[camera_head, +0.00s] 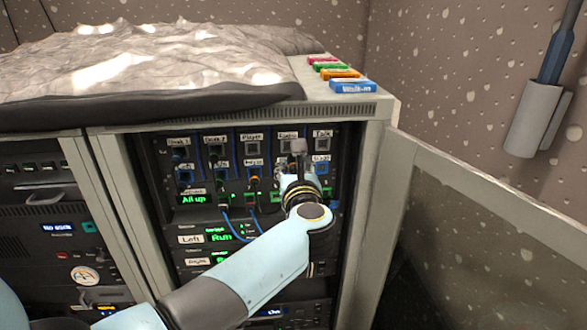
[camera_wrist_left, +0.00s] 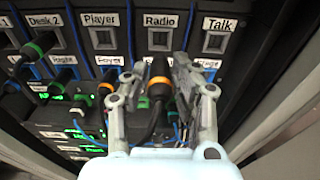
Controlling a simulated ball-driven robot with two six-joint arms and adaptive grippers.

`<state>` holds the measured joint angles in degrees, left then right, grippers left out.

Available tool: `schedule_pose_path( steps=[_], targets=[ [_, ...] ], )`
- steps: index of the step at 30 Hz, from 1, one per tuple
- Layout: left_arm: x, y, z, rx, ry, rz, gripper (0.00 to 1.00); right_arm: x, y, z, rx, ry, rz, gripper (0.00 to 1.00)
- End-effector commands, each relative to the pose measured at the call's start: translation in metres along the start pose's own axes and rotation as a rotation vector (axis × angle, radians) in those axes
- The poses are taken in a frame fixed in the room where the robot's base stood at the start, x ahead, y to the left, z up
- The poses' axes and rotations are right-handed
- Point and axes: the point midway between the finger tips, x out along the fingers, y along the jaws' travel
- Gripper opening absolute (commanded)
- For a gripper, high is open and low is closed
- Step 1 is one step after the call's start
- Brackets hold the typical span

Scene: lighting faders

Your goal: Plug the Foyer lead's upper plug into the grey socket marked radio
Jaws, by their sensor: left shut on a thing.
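The grey radio socket (camera_wrist_left: 159,39) sits under its "Radio" label in the panel's top row and looks empty. It also shows in the head view (camera_head: 288,145). My left gripper (camera_wrist_left: 158,74) is shut on a black plug (camera_wrist_left: 158,88) with an orange ring. The plug's far end lies just below the radio socket; I cannot tell whether it sits in the lower-row socket behind it. That socket's label is hidden. Another orange-ringed plug (camera_wrist_left: 105,88) is under the label reading "Foyer". In the head view the left gripper (camera_head: 297,160) covers the held plug. My right gripper is not in view.
The grey talk socket (camera_wrist_left: 215,42) and player socket (camera_wrist_left: 103,39) look empty beside the radio socket. A green-ringed plug (camera_wrist_left: 38,46) is at Desk 2. Blue cables hang below the lower row. An open door (camera_head: 470,200) stands right of the rack.

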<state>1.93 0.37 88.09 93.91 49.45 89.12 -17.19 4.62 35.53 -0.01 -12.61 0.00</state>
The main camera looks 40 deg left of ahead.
Motion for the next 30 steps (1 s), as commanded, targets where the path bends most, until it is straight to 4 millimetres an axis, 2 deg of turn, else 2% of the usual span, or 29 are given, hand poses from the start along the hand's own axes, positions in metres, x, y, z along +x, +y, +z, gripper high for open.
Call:
schedule_pose_path(
  steps=[13, 30],
  targets=[
    [0.039, 0.0, 0.002, 0.008, 0.0, 0.0, 0.0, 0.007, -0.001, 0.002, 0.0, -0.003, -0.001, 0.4],
    [0.045, 0.0, 0.003, 0.01, 0.001, 0.0, 0.0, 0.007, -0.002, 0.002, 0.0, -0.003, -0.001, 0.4]
  ],
)
